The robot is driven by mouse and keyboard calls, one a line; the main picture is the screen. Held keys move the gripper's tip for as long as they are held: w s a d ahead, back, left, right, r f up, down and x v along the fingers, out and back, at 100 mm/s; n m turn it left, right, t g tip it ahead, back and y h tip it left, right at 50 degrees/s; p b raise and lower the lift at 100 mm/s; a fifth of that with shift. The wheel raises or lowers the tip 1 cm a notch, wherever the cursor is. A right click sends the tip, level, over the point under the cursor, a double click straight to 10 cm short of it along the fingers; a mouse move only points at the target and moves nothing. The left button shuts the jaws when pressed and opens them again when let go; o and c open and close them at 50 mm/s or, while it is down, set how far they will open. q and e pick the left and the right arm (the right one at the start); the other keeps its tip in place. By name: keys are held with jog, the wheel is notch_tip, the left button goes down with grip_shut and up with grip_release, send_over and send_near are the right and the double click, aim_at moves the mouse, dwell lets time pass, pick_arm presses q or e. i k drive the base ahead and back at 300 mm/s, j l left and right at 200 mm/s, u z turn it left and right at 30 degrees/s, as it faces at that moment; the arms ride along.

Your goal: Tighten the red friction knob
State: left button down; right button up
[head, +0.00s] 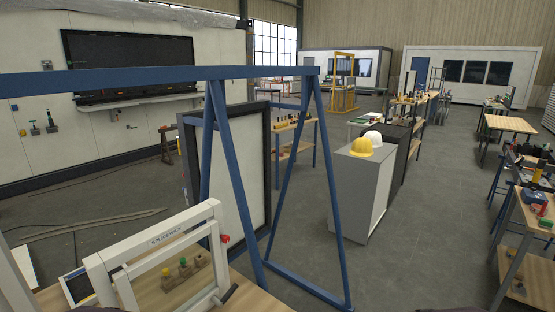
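A small red knob (225,238) sits at the right side of a white tilting frame (165,238) on a wooden bench (260,301) at the lower left. I take it to be the friction knob; it is too small to tell how tight it is. A black-tipped handle (228,294) sticks out low on the frame's right side. Neither of my grippers shows in the head view, and nothing is seen touching the knob.
A blue A-shaped stand (235,180) with a long top beam rises just behind the bench. A dark-edged white panel (238,165) stands behind its legs. A wooden block with coloured knobs (184,278) lies within the white frame's outline. Open floor (420,240) lies right.

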aim_at(225, 238)
jog(key=u, duration=1)
jog(key=i+j+z, duration=0.15)
jog(key=j+z, duration=0.1)
jog(key=j, duration=0.15)
jog(key=i, duration=0.05)
